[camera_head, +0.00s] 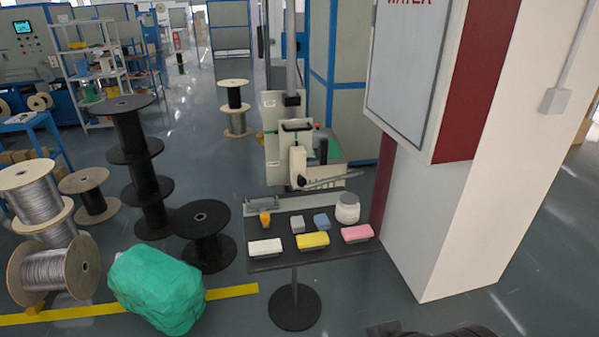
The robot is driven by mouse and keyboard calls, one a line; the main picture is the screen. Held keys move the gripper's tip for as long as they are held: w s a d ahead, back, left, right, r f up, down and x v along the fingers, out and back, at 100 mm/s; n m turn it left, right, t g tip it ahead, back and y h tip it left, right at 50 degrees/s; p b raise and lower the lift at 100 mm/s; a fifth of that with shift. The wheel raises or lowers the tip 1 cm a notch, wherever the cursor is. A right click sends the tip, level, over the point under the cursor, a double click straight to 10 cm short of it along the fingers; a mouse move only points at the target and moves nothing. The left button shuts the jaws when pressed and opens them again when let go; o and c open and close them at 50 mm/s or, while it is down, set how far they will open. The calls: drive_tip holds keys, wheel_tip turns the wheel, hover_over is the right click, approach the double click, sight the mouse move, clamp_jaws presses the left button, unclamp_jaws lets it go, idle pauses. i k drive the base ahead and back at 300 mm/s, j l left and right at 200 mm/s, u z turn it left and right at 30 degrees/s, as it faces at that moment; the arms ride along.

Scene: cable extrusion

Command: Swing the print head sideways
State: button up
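A white and grey machine (272,140) stands on a column behind a small dark table. A pale upright unit (298,165) on its front, above the table's back edge, looks like the print head. A thin light-coloured bar (337,181) reaches from it to the right. The parts are small here, and I cannot tell the head's exact angle. My gripper is not visible; only dark parts, probably my own, show at the bottom edge.
A white pillar (480,200) with a wall box stands right. Black spools (203,235) and a green wrapped bundle (158,288) stand left.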

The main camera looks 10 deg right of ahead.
sight(298, 181)
drive_tip(key=i+j+u, duration=0.55)
drive_tip(key=i, duration=0.3)
drive_tip(key=l, duration=0.1)
